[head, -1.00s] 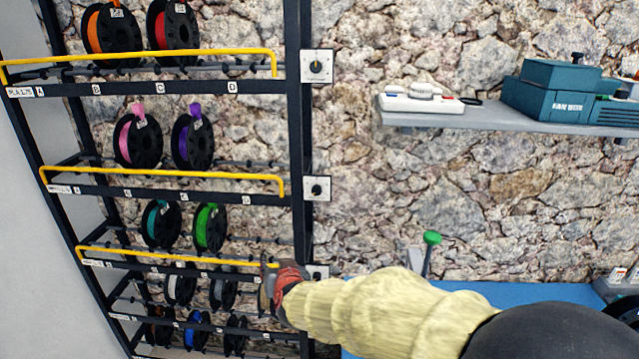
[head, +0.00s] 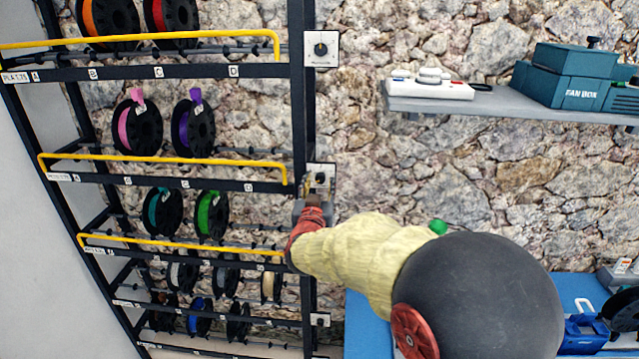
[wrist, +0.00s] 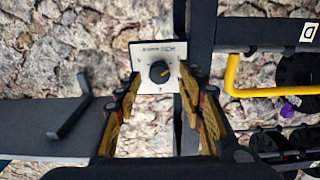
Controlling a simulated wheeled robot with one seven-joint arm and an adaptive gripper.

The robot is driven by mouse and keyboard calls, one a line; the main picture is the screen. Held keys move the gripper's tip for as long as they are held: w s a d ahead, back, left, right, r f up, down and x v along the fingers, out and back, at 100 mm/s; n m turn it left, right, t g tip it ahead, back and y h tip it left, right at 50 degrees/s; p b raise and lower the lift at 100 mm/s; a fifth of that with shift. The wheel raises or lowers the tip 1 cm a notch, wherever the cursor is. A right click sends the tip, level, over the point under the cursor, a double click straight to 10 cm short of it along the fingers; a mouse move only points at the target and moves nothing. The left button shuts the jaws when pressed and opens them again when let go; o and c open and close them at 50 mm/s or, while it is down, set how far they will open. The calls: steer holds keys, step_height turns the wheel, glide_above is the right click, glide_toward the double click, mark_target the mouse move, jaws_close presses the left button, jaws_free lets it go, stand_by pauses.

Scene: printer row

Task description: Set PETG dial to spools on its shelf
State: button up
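The spool rack (head: 200,72) stands at left, with a white dial plate on its right post beside several shelves. The top dial (head: 321,49) sits by the shelf labelled PLA. The second dial (head: 320,179) is partly hidden by my gripper (head: 314,200). The second shelf (head: 150,180) has a label too small to read; a pink spool (head: 137,128) and a purple spool (head: 193,128) hang above it. In the wrist view, a black knob (wrist: 159,72) on a white plate shows between my gripper's open fingers (wrist: 160,88). Contact cannot be told.
A yellow bar (head: 160,158) runs along the second shelf front, close left of my gripper. A grey wall shelf (head: 500,104) with a teal box (head: 565,85) is at upper right. A blue surface (head: 362,320) lies below. A dark bracket (wrist: 72,120) shows left in the wrist view.

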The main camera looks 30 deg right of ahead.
steer(key=shift+w+d, duration=0.35)
steer(key=shift+w, duration=0.1)
jaws_close()
stand_by(0.3)
